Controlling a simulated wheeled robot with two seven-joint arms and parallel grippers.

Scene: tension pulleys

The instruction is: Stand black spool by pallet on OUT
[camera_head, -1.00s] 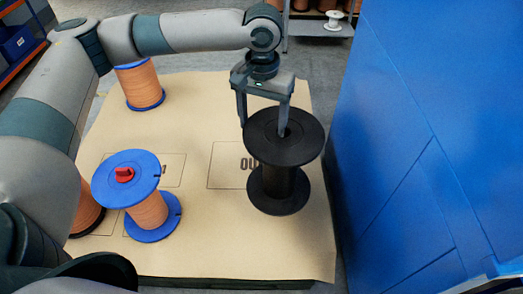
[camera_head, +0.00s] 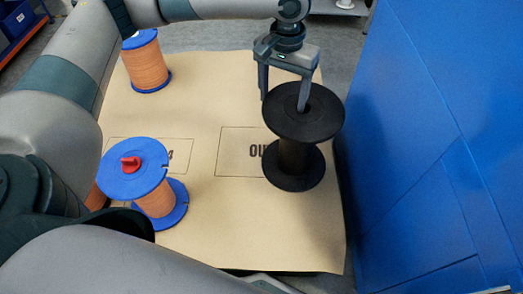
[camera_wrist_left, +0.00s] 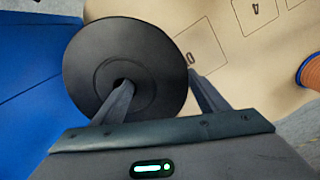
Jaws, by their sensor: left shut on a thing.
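The black spool (camera_head: 295,155) is upright at the right side of the paper-covered pallet (camera_head: 230,225). Its lower flange covers the right part of the OUT box (camera_head: 232,165) and part of the lettering. I cannot tell whether it touches the paper or hangs just above. My left gripper (camera_head: 283,104) is shut on the spool's upper flange, one finger in the centre hole, the other outside the rim. The left wrist view also shows the upper flange (camera_wrist_left: 150,55) between the fingers. My right gripper is out of view.
A copper spool with blue flanges and a red knob (camera_head: 157,200) stands at the front left. Another blue-flanged copper spool (camera_head: 148,68) stands at the back left. A tall blue panel (camera_head: 420,150) rises close to the pallet's right side. Bare paper lies in the middle and front.

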